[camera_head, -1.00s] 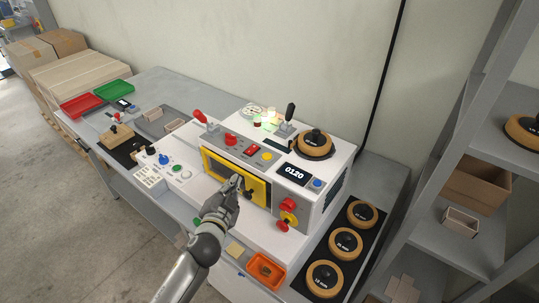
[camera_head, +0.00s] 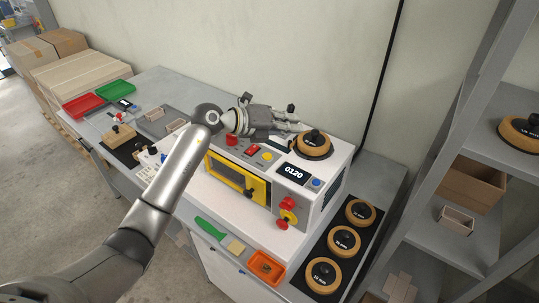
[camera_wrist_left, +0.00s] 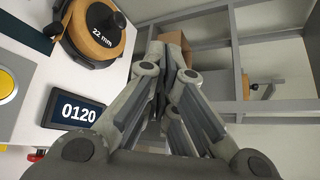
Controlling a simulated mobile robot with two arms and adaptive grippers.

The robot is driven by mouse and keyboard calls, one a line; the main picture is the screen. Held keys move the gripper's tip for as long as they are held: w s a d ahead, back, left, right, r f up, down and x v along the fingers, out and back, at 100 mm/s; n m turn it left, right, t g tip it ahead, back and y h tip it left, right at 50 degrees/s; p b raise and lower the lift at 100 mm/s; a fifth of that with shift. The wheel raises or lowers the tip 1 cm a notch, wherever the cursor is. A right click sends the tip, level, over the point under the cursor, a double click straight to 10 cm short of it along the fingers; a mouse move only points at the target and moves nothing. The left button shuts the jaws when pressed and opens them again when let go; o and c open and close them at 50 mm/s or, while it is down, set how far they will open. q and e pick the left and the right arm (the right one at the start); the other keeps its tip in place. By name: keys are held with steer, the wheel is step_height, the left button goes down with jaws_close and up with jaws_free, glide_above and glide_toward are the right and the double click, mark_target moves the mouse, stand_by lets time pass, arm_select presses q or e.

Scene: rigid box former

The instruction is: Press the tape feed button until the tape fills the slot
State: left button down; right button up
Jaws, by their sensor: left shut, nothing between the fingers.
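My left gripper (camera_head: 298,127) is shut and empty. It is above the white machine (camera_head: 311,217), pointing right, close to the tape roll (camera_head: 313,146) on its top. In the wrist view its fingers (camera_wrist_left: 168,58) meet to the right of the roll, which reads 22 mm (camera_wrist_left: 97,38). A blue button (camera_head: 316,183) sits beside the display, and a yellow button (camera_head: 265,156) is on the sloped panel. No label shows which is the tape feed button. A dark strip (camera_wrist_left: 27,28) lies left of the roll; I cannot tell whether it is the slot.
A red knob (camera_head: 288,205) sticks out of the machine's front. Several spare tape rolls (camera_head: 344,241) lie on a black mat to the right. An orange tray (camera_head: 265,267) is in front. Grey shelving (camera_head: 456,253) stands at the right.

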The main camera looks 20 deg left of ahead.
arm_select(q)
steer(key=w+a+g+y, duration=0.1)
steer(key=a+g+y, duration=0.1)
steer(key=a+y, duration=0.3)
steer(key=a, duration=0.2)
steer(key=shift+w+a+m, duration=0.25)
steer(key=shift+a+m, duration=0.05)
steer(key=shift+a, duration=0.1)
steer(key=shift+f, duration=0.15)
steer(key=b, duration=0.5)
glide_above(265, 154)
step_height(265, 154, down, 8)
steer(key=shift+w+r, duration=0.1)
steer(key=shift+w, duration=0.05)
steer(key=shift+f+b, duration=0.35)
steer(key=shift+f, duration=0.05)
stand_by(0.4)
steer(key=shift+f, duration=0.45)
